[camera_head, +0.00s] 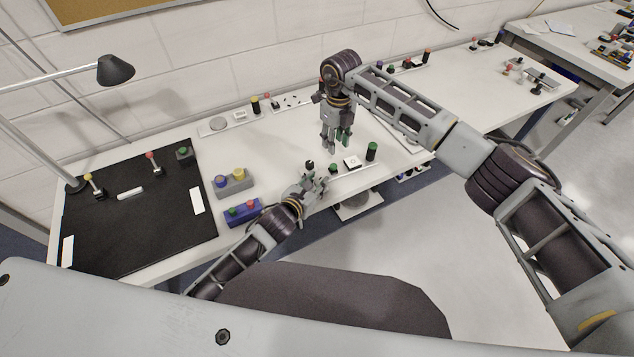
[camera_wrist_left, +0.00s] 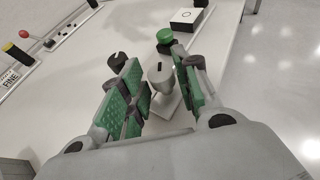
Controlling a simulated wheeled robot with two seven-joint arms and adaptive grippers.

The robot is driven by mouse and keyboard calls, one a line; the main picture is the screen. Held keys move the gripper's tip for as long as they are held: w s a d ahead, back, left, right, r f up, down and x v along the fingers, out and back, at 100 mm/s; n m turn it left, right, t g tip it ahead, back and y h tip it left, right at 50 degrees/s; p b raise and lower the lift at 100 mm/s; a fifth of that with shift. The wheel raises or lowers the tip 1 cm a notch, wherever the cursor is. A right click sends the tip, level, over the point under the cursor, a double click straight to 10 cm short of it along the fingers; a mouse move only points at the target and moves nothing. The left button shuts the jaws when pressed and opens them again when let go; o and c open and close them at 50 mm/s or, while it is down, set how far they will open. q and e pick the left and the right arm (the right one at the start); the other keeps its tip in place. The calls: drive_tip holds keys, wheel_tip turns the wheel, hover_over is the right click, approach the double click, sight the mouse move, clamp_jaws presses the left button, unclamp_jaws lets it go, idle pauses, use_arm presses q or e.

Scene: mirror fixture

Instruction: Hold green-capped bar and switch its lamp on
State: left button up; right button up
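A small fixture at the table's front edge has a green cap (camera_head: 333,168), a white block (camera_head: 352,162) and a black cylinder with a green top (camera_head: 371,152). The green cap (camera_wrist_left: 165,35) and white block (camera_wrist_left: 187,18) also show in the left wrist view. My left gripper (camera_head: 316,184) is low beside the green cap. In the left wrist view its fingers (camera_wrist_left: 160,85) are apart, with a grey slotted knob (camera_wrist_left: 161,74) between them; contact is not clear. My right gripper (camera_head: 338,144) hangs above the table behind the fixture, fingers apart and empty.
A blue box with red and green buttons (camera_head: 243,212) and a grey box with blue and yellow buttons (camera_head: 232,183) stand left of my left gripper. A black mat (camera_head: 130,235) with several small parts lies farther left. More fixtures line the wall.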

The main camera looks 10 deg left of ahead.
use_arm(q)
drive_tip(key=shift+w+d+f, duration=0.15)
drive_tip(key=shift+w+f, duration=0.05)
drive_tip(key=shift+w, duration=0.25)
clamp_jaws()
idle(0.7)
use_arm(e)
clamp_jaws()
idle(0.4)
idle(1.1)
